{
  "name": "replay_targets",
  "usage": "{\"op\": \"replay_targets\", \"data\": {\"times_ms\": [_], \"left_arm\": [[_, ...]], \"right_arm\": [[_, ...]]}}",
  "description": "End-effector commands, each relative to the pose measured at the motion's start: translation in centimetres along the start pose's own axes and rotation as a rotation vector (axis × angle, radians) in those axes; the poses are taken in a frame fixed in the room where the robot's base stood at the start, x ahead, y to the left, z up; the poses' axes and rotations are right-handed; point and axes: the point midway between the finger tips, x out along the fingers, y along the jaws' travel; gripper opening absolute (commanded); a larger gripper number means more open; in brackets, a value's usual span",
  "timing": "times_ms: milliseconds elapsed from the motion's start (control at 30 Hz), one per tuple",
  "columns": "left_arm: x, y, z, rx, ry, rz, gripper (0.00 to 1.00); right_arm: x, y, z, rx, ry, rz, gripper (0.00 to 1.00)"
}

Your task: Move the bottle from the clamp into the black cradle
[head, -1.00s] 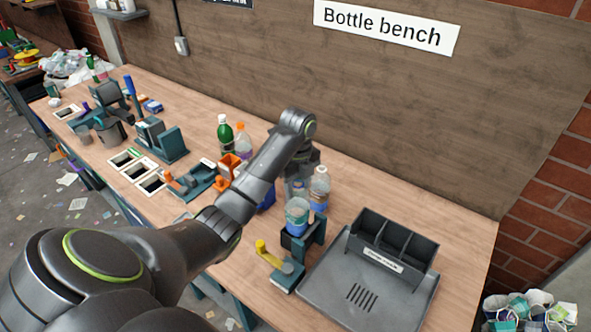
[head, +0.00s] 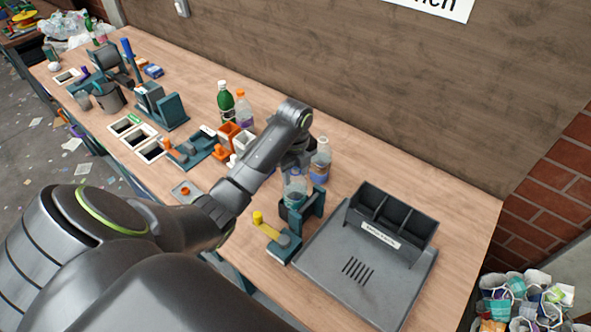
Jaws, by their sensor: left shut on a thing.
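A clear bottle (head: 294,189) with a bluish lower part stands upright in the teal and black clamp (head: 312,206), which has a yellow lever (head: 265,224) in front. My left gripper (head: 297,172) comes down from above and is shut on the top of this bottle; its fingertips are partly hidden by my arm. The rack's compartments look empty. My right gripper is not in view.
Another clear bottle (head: 320,162) with a blue label stands just behind the gripper. A green bottle (head: 225,101) and an orange-capped bottle (head: 243,110) stand farther left, near orange and white bins. The bench right of the cradle is mostly clear.

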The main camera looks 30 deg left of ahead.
Motion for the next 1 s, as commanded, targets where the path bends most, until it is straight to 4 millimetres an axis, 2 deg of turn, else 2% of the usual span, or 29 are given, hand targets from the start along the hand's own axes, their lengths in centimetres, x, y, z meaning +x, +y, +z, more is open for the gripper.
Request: {"op": "replay_targets", "data": {"times_ms": [467, 1000], "left_arm": [[0.0, -0.2, -0.1, 0.000, 0.000, 0.000, 0.05], [1.4, -0.2, -0.1, 0.000, 0.000, 0.000, 0.05]], "right_arm": [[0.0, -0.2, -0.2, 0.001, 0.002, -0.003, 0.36], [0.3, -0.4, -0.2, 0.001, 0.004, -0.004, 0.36]]}}
